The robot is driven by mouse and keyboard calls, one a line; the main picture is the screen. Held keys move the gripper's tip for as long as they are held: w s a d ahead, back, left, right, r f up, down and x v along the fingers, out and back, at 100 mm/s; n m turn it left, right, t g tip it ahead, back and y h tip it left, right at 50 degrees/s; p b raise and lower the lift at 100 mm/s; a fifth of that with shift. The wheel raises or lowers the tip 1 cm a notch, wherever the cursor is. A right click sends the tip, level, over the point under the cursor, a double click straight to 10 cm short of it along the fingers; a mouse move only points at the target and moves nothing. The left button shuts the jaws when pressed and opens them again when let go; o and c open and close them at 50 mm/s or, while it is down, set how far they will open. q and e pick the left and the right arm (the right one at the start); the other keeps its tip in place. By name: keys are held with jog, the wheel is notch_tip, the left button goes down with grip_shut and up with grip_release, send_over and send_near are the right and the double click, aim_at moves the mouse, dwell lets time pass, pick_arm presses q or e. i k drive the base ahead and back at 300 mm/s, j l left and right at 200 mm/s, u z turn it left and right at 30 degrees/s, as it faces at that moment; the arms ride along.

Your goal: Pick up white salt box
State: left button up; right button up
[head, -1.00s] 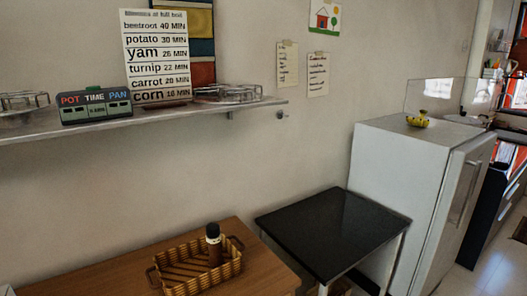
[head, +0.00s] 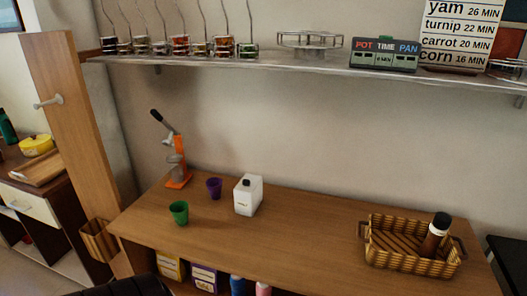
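A white box-shaped container (head: 248,198) with a dark cap and a small label stands upright on the wooden table (head: 320,225) in the head view. Its label is too small to read, so I cannot confirm that it is the salt box. Nothing touches it. Neither of my grippers shows in this view.
A purple cup (head: 214,188), a green cup (head: 179,212) and an orange press (head: 177,165) stand left of the white container. A wicker basket (head: 400,262) holding a dark bottle (head: 435,238) sits at the right. A shelf (head: 290,62) hangs above. The table's middle is clear.

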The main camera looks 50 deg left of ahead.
aim_at(245, 204)
jog(key=u, duration=1.75)
